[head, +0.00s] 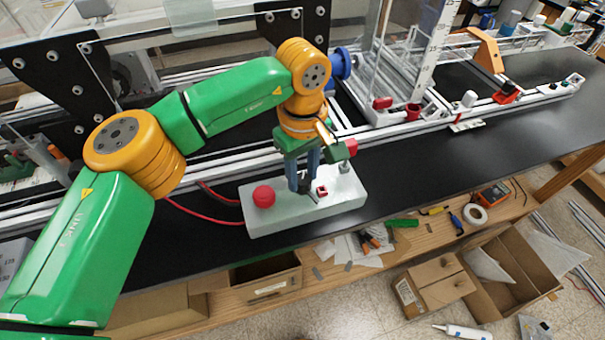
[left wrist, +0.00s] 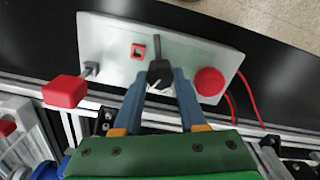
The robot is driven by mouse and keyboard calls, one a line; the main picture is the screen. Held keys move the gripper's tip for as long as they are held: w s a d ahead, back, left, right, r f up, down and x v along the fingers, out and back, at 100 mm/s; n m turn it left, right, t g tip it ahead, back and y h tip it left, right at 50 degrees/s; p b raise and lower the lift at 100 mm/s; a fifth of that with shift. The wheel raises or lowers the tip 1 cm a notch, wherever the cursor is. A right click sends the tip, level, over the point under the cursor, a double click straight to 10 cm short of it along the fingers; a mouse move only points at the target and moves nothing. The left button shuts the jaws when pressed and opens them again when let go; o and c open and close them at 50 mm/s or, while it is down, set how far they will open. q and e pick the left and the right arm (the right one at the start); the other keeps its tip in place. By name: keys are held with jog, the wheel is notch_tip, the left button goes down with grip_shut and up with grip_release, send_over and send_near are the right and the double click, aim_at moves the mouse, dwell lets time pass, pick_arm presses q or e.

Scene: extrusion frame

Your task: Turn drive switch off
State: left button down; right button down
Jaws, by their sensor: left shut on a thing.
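A pale control box (head: 345,201) lies on the black bench top; it also shows in the left wrist view (left wrist: 108,38). Which control is the drive switch carries no readable label. My left gripper (head: 302,188) reaches down to the box between the red button and the red switch. Its blue fingers are shut on the black knob, which they mostly hide in the head view. My right gripper is not in view.
A red-handled lever (left wrist: 63,92) stands at the box's edge, close to my left gripper. Red cables (head: 200,214) run from the box's left end. Aluminium rails and clear panels (head: 410,60) stand behind. Tools and tape (head: 475,213) lie on the wooden shelf in front.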

aim_at(302, 179)
pick_arm(q)
jog(key=n, duration=0.3)
jog(key=shift+n+b, duration=0.35)
jog(key=shift+n, duration=0.05)
jog(key=n, duration=0.3)
jog(key=shift+n+b, duration=0.3)
jog(key=shift+b, duration=0.05)
jog(key=n+b, duration=0.1)
jog(key=n, duration=0.5)
jog(key=shift+n, duration=0.3)
jog(key=shift+c, duration=2.3)
grip_release()
notch_tip(302, 179, up, 7)
jog(key=shift+r, duration=0.1)
jog(key=shift+p, duration=0.3)
